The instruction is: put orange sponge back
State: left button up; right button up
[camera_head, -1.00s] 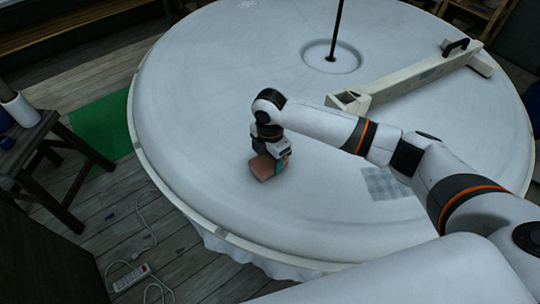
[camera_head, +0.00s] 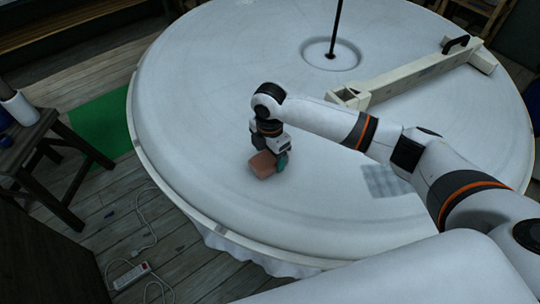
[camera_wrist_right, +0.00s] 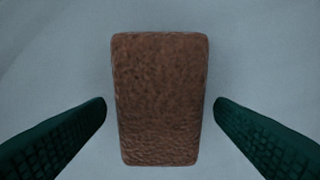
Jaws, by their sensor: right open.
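The orange sponge (camera_head: 263,165) lies on the round white plaster surface (camera_head: 215,110), left of its middle and toward the front. In the right wrist view the sponge (camera_wrist_right: 160,98) looks brownish orange and fills the space between two dark green fingers. My right gripper (camera_head: 281,158) is just over the sponge. In the wrist view its fingers (camera_wrist_right: 160,108) are open, one on each side, with a visible gap to the sponge on both sides. My left gripper does not show.
A long pale beam with a black handle (camera_head: 420,72) lies across the surface at the right. A thin dark rod (camera_head: 336,30) stands at the centre. A dark stool (camera_head: 60,150) and a power strip (camera_head: 132,276) are off to the left. The left part of the surface is clear.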

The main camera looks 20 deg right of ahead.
aim_at(270, 156)
notch_tip(270, 156, up, 11)
jog(key=b, duration=0.2)
jog(key=shift+f, duration=0.1)
dwell(0.5)
